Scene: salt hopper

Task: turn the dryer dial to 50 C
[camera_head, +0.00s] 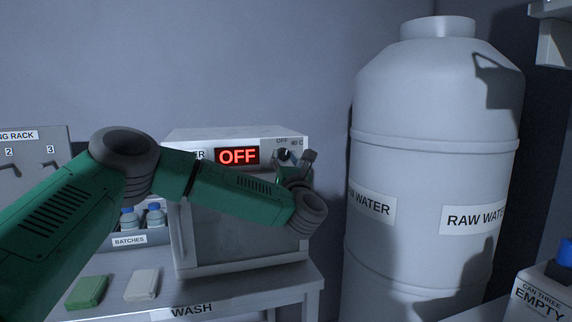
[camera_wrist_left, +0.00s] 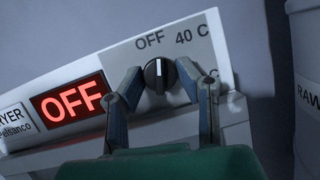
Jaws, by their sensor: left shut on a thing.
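The dryer (camera_head: 190,228) is a white box on the table with a red display (camera_head: 237,156) reading OFF. Its black dial (camera_wrist_left: 159,75) sits on a grey panel marked OFF and 40 C, with part of another C label at the right, its number hidden. The dial's white mark points up, near OFF. My left gripper (camera_wrist_left: 158,79) has one finger on each side of the dial and is shut on it. In the head view, the left gripper (camera_head: 294,156) is at the dryer's upper right corner, partly covering the dial. My right gripper is not in view.
A large raw water tank (camera_head: 430,140) stands right of the dryer. A green cloth (camera_head: 87,291) and a white one (camera_head: 142,285) lie at the front left of the table. Behind my left arm are a batches box (camera_head: 128,240) with bottles and a rack (camera_head: 30,150).

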